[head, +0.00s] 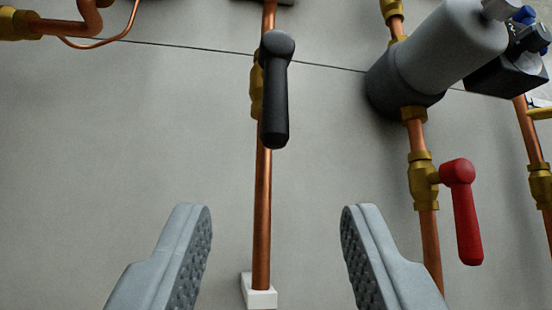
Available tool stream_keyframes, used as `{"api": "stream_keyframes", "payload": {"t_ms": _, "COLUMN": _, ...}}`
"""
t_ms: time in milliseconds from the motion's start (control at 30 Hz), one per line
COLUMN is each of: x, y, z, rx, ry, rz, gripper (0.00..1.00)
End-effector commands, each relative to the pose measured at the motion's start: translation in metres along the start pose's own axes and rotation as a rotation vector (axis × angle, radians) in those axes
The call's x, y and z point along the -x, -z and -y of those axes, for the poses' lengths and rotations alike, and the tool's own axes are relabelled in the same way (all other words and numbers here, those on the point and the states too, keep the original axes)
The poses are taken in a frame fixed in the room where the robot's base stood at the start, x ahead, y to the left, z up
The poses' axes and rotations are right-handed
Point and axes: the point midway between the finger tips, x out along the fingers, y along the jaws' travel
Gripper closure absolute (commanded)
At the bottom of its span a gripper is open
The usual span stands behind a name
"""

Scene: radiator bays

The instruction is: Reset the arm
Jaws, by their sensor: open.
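My gripper (276,235) is at the bottom of the head view, with its two grey, textured fingers wide apart. It is open and nothing is held between the fingers. In the picture, a vertical copper pipe (263,205) shows in the gap between them. A valve with a black handle (274,100) sits on that pipe, above the fingertips in the picture. The handle hangs down along the pipe. The rest of the arm is not in view.
A red-handled valve (465,215) hangs right of the right finger, on another pipe below a grey cylinder (440,55). A white clip (260,293) sits at the middle pipe's lower end. More copper pipes are at top left and far right. The grey wall (130,130) is bare at left.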

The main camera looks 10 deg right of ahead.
Motion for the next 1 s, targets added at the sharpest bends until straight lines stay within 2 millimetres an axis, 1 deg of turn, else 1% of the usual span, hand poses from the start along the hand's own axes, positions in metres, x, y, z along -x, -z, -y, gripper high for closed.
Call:
{"api": "stream_keyframes", "payload": {"t_ms": 67, "x": -0.009, "y": 0.011, "z": 0.004, "rx": 0.000, "ry": 0.001, "rz": 0.005, "gripper": 0.57}}
{"api": "stream_keyframes", "payload": {"t_ms": 167, "x": -0.026, "y": 0.033, "z": 0.012, "rx": 0.000, "ry": 0.003, "rz": 0.021, "gripper": 0.57}}
{"api": "stream_keyframes", "payload": {"t_ms": 300, "x": -0.053, "y": 0.073, "z": 0.026, "rx": -0.001, "ry": 0.004, "rz": 0.061, "gripper": 0.57}}
{"api": "stream_keyframes", "payload": {"t_ms": 467, "x": -0.078, "y": 0.121, "z": 0.042, "rx": -0.002, "ry": 0.007, "rz": 0.107, "gripper": 0.57}}
{"api": "stream_keyframes", "payload": {"t_ms": 500, "x": -0.084, "y": 0.134, "z": 0.046, "rx": -0.002, "ry": 0.007, "rz": 0.118, "gripper": 0.57}}
{"api": "stream_keyframes", "payload": {"t_ms": 567, "x": -0.091, "y": 0.152, "z": 0.052, "rx": -0.003, "ry": 0.008, "rz": 0.135, "gripper": 0.57}}
{"api": "stream_keyframes", "payload": {"t_ms": 800, "x": -0.113, "y": 0.226, "z": 0.076, "rx": -0.005, "ry": 0.013, "rz": 0.203, "gripper": 0.57}}
{"api": "stream_keyframes", "payload": {"t_ms": 967, "x": -0.119, "y": 0.276, "z": 0.091, "rx": -0.007, "ry": 0.016, "rz": 0.249, "gripper": 0.57}}
{"api": "stream_keyframes", "payload": {"t_ms": 1000, "x": -0.120, "y": 0.288, "z": 0.095, "rx": -0.008, "ry": 0.017, "rz": 0.260, "gripper": 0.57}}
